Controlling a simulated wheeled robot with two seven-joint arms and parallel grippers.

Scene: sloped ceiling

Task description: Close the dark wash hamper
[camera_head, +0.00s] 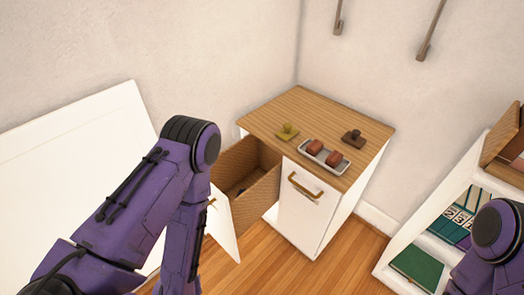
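A wooden-topped white cabinet (322,114) stands in the corner. On its left side a hamper (258,160) with brown walls is pulled out, with something dark and unclear inside. Its white front panel (224,228) faces down and left, and a bit of brass handle shows beside my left arm. A closed white front with a brass handle (305,187) is to its right. My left arm crosses in front of the open hamper's front, and its gripper is below the picture. My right arm shows only at the bottom right corner, and its gripper is out of view. I cannot read any label.
On the cabinet top are an olive knobbed object (287,131), a dark brown one (353,138) and a white tray (341,169) with two reddish pieces. A white shelf (394,263) with books stands right. A white panel (70,165) is left. Some wood floor (275,262) is clear.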

